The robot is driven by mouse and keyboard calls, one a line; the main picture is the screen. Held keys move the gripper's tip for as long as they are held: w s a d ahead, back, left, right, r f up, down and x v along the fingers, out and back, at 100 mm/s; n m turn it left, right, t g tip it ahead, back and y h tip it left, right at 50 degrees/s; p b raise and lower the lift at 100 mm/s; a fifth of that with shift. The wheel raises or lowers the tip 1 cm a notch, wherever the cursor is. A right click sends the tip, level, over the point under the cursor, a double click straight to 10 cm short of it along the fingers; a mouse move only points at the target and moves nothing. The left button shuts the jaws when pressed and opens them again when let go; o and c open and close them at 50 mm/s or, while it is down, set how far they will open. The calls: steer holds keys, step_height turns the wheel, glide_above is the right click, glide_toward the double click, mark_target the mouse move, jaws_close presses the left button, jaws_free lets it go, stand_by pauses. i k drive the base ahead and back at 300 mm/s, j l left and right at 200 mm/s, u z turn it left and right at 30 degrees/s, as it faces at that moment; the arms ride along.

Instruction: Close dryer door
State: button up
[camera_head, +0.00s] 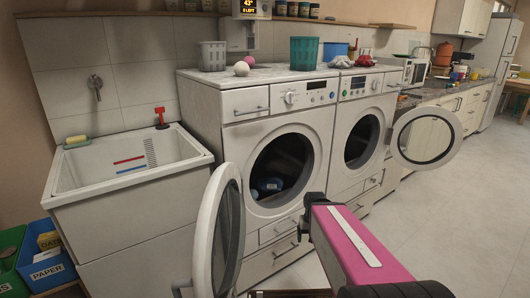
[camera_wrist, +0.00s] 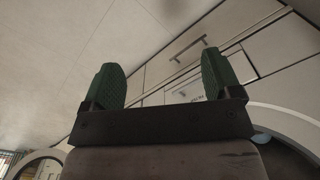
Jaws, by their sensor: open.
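Two white front-loading machines stand side by side; which one is the dryer is not marked legibly. The left machine (camera_head: 238,140) has its round door (camera_head: 220,240) swung wide open to the left, toward me. Bluish items lie in its drum. The right machine (camera_head: 345,115) has its round door (camera_head: 427,135) wide open to the right, and its drum looks dark. My gripper (camera_wrist: 160,78) is open and empty, its two green fingers spread before drawer fronts. In the head view my pink arm reaches toward the lower front of the machines, apart from both doors.
A white sink (camera_head: 130,165) stands left of the machines, with a blue paper bin (camera_head: 45,268) and a green bin (camera_head: 10,262) at lower left. Baskets and balls sit on the machine tops. A kitchen counter runs back right. The floor (camera_head: 445,215) at right is clear.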

mark_target(226, 174)
steer(key=k+u, duration=0.4)
steer(key=k+j+u, duration=0.2)
steer(key=k+u, duration=0.2)
steer(key=k+j+u, duration=0.4)
steer(key=i+l, duration=0.15)
steer(key=l, duration=0.2)
steer(key=i+l, duration=0.2)
steer(key=l, duration=0.15)
